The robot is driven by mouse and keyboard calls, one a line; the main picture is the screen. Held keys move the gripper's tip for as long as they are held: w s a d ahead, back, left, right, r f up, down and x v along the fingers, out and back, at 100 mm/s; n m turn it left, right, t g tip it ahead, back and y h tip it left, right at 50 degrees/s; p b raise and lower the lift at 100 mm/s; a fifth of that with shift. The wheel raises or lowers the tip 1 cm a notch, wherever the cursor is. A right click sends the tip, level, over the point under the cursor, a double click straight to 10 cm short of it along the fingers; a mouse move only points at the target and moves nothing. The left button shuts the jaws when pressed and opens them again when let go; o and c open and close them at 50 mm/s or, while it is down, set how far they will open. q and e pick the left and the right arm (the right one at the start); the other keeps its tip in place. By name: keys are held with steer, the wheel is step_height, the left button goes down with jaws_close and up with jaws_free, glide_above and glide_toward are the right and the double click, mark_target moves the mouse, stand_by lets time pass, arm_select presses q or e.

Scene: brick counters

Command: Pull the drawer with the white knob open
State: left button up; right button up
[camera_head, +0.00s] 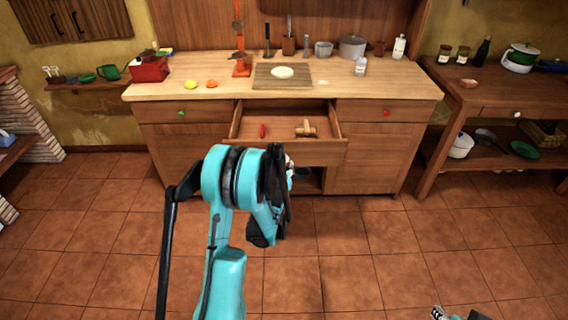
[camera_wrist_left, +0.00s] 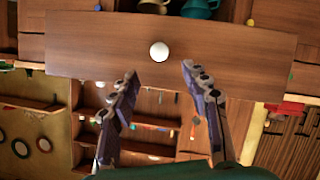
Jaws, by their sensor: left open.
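The middle drawer (camera_head: 315,146) of the wooden counter stands pulled out, with its inside showing. A red item (camera_head: 263,131) and a light wooden item (camera_head: 306,129) lie in it. The round white knob (camera_wrist_left: 159,51) is on the drawer front (camera_wrist_left: 225,55) in the left wrist view. My left gripper (camera_wrist_left: 159,72) is open, its two fingers apart on either side below the knob in that view, and nothing is between them. In the head view my left arm hides most of this gripper and the knob. A small part of my right arm (camera_head: 450,314) shows at the bottom edge.
Closed drawers with a green knob (camera_head: 181,113) and a red knob (camera_head: 386,113) flank the open one. The countertop (camera_head: 215,98) holds a cutting board (camera_head: 262,83), a red box (camera_head: 149,69) and a pot (camera_head: 352,47). A side table (camera_head: 495,97) stands right. The tiled floor in front is clear.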

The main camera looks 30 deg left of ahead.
arm_select(q)
steer(key=v, duration=0.3)
steer(key=shift+w, duration=0.1)
stand_by(0.4)
steer(key=s+d+r+m+g+h, duration=0.3)
steer(key=s+d+r+m, duration=0.1)
steer(key=s+d+r, duration=0.8)
steer(key=s+d+m+g+h, duration=0.1)
steer(key=s+d+m, duration=0.1)
steer(key=s+d, duration=0.3)
steer(key=s+d+f+m+g+h, duration=0.1)
steer(key=s+d+m, duration=0.1)
steer(key=s+d, duration=0.4)
steer(key=s, duration=0.5)
steer(key=shift+s+f+m+g+h, duration=0.25)
steer(key=shift+s+m+g+h, duration=0.05)
steer(key=shift+m, duration=0.1)
